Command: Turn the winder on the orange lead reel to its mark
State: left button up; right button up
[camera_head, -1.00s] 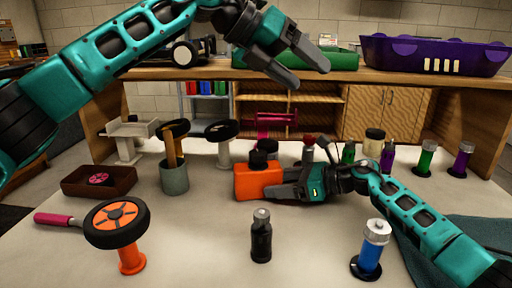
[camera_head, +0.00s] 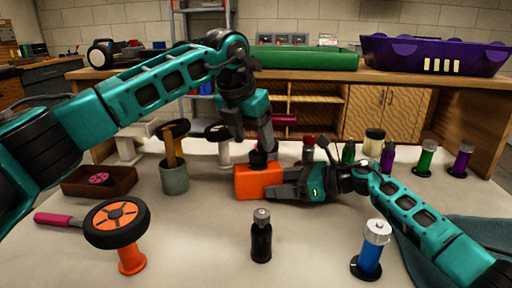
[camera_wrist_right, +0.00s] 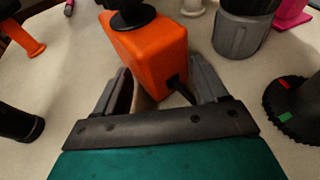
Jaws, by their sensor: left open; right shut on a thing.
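The orange lead reel (camera_head: 259,183) is a box-shaped orange body standing on the table, with a dark winder (camera_head: 258,158) on top. My right gripper (camera_head: 284,183) is shut on the orange body from the right. In the right wrist view the reel (camera_wrist_right: 150,52) sits between the right gripper's fingers (camera_wrist_right: 160,82), and its black winder (camera_wrist_right: 131,14) is cut off by the top edge. My left gripper (camera_head: 254,144) is open, pointing down over the winder and partly hiding it. I cannot tell whether its fingers touch the winder. No mark is readable.
An orange-hubbed wheel on a stand (camera_head: 117,223) is at front left, a black bottle (camera_head: 261,240) at front centre, and a blue bottle (camera_head: 371,250) at front right. A grey cup (camera_head: 174,178) stands left of the reel. A black disc with coloured patches (camera_wrist_right: 298,108) shows in the wrist view.

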aim_at(258, 153)
pick_arm(q)
jog(key=shift+x, duration=1.9)
jog(key=shift+c, duration=0.5)
jog(key=c, duration=1)
jog(key=shift+m, duration=0.4)
jog(key=m, duration=0.2)
jog(key=m+g+h, duration=0.1)
jog(key=m, duration=0.1)
jog(key=shift+w+r+m+h, duration=0.1)
jog(key=shift+w+m+h, duration=0.1)
jog(key=shift+m+h, duration=0.1)
jog(key=m+g, duration=0.1)
jog(key=m, duration=0.1)
jog(key=m+g, duration=0.1)
jog(key=m, duration=0.2)
jog(key=shift+w+a+h, duration=0.1)
jog(key=shift+w+h, duration=0.05)
jog(key=shift+h, duration=0.25)
jog(key=shift+m, duration=0.4)
